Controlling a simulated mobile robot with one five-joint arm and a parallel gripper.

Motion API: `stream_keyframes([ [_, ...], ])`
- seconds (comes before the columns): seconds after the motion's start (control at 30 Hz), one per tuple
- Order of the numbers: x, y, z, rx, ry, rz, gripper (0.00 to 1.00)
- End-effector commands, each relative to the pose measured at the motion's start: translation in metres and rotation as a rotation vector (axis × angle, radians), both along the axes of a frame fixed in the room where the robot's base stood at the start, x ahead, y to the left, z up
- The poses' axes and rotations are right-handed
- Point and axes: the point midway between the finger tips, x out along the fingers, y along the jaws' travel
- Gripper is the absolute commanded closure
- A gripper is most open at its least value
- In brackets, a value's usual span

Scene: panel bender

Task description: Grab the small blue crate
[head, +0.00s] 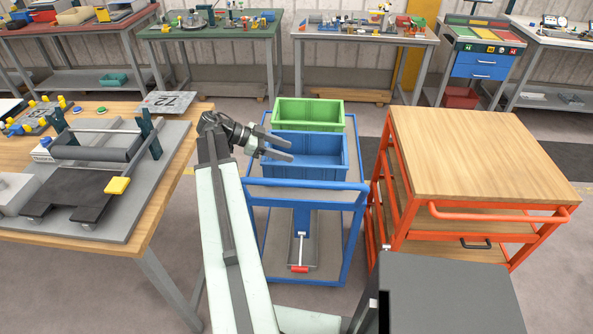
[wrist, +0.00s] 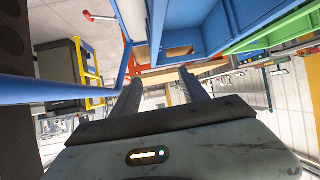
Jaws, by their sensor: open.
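The small blue crate (head: 325,158) sits on the top of a blue trolley, in front of a green crate. It looks empty and open at the top. My gripper (head: 291,151) is open and empty. Its two fingers point right and overlap the left part of the blue crate in the head view; I cannot tell how far above or in front of it they are. In the wrist view the blue crate (wrist: 208,22) is at the upper right, and both fingers of my gripper (wrist: 160,78) stand apart with nothing between them.
The blue trolley (head: 305,186) has a front handle bar close to my arm. The green crate (head: 308,113) stands behind the blue one. An orange cart with a wooden top (head: 480,150) is on the right. A wooden workbench (head: 130,250) with a roller device is on the left.

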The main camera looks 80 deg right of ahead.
Motion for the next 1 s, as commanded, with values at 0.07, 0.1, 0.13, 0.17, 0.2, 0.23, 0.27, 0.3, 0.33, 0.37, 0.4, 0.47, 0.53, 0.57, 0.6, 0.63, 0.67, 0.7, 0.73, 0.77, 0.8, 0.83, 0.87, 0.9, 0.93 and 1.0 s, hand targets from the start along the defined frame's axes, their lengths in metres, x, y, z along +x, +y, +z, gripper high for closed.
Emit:
stream_keyframes([
  [0.07, 0.002, 0.0, -0.02, -0.001, 0.0, 0.003, 0.48],
  [0.1, 0.003, 0.0, -0.026, 0.0, 0.0, 0.004, 0.48],
  [0.13, 0.003, 0.001, -0.028, 0.0, 0.0, 0.004, 0.48],
  [0.17, 0.004, 0.001, -0.03, 0.0, 0.0, 0.006, 0.48],
  [0.2, 0.004, 0.001, -0.036, 0.0, 0.0, 0.007, 0.48],
  [0.23, 0.005, 0.001, -0.037, 0.0, 0.0, 0.008, 0.48],
  [0.27, 0.005, 0.001, -0.038, 0.0, 0.0, 0.009, 0.48],
  [0.3, 0.006, 0.001, -0.038, 0.0, 0.0, 0.01, 0.48],
  [0.33, 0.007, 0.001, -0.037, 0.0, 0.0, 0.01, 0.48],
  [0.37, 0.007, 0.002, -0.037, 0.0, 0.0, 0.011, 0.48],
  [0.4, 0.007, 0.002, -0.037, 0.0, 0.0, 0.012, 0.48],
  [0.47, 0.004, 0.001, -0.039, 0.0, 0.0, 0.013, 0.48],
  [0.53, -0.002, -0.001, -0.044, 0.0, 0.0, 0.013, 0.48],
  [0.57, -0.005, -0.002, -0.046, 0.0, 0.0, 0.013, 0.48],
  [0.6, -0.01, -0.003, -0.049, 0.0, 0.0, 0.013, 0.48],
  [0.63, -0.012, -0.004, -0.05, 0.0, 0.0, 0.013, 0.48],
  [0.67, -0.014, -0.004, -0.05, 0.0, 0.0, 0.013, 0.48],
  [0.7, -0.014, -0.005, -0.049, -0.001, 0.0, 0.014, 0.48],
  [0.73, -0.014, -0.005, -0.049, 0.0, 0.0, 0.015, 0.48],
  [0.77, -0.015, -0.005, -0.049, 0.0, 0.0, 0.015, 0.48],
  [0.8, -0.017, -0.005, -0.051, -0.001, 0.0, 0.014, 0.48],
  [0.83, -0.02, -0.006, -0.053, -0.001, 0.0, 0.014, 0.48],
  [0.87, -0.023, -0.006, -0.056, -0.001, 0.0, 0.014, 0.48],
  [0.9, -0.029, -0.007, -0.059, -0.001, 0.0, 0.014, 0.48],
  [0.93, -0.034, -0.008, -0.062, 0.0, 0.0, 0.013, 0.48],
  [1.0, -0.045, -0.011, -0.069, 0.0, 0.0, 0.014, 0.48],
])
